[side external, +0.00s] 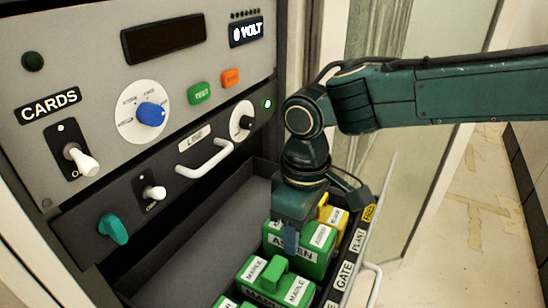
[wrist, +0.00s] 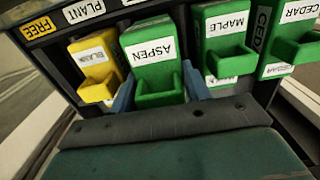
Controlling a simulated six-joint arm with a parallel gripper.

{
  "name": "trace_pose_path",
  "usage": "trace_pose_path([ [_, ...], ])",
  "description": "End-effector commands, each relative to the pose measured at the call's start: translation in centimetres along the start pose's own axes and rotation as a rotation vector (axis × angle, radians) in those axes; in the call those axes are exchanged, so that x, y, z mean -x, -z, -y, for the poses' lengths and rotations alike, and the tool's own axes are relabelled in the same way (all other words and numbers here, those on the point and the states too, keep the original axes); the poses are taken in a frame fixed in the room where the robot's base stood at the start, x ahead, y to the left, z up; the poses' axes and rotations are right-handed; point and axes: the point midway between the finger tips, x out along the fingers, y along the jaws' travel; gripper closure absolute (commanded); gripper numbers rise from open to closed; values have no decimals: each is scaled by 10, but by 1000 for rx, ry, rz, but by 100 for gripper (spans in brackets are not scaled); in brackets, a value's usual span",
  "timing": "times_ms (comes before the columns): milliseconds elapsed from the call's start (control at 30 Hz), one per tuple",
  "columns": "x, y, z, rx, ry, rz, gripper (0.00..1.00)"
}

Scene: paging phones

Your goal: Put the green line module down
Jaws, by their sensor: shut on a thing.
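The green line module labelled ASPEN (side external: 312,258) is at the drawer's right side in the side view, between a yellow module and the green MAPLE module. My gripper (side external: 291,238) is over it, pointing down, and hides part of its top. In the wrist view, the blue fingers of my gripper (wrist: 158,92) stand on either side of the ASPEN module (wrist: 152,62), shut on its handle part. The module looks upright. Its underside is hidden, so I cannot tell whether it touches the drawer floor.
The yellow module (wrist: 94,62) and the MAPLE module (wrist: 226,40) flank it closely; a CEDAR module (wrist: 292,35) is beyond. The drawer's left part (side external: 215,225) is bare. The panel with knobs and a white handle (side external: 207,160) rises behind.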

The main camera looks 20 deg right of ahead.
Motion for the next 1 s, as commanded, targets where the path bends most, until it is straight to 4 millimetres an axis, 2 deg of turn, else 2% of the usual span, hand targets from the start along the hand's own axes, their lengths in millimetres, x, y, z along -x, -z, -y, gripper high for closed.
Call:
trace_pose_path([
  [100,-15,0,0,0,0,2,85],
  [267,-29,0,0,0,0,1,85],
  [733,-34,0,0,0,0,0,85],
  [767,-35,0,0,0,0,1,51],
  [800,-35,0,0,0,0,1,43],
  [867,-35,0,0,0,0,1,31],
  [1000,-35,0,0,0,0,1,31],
])
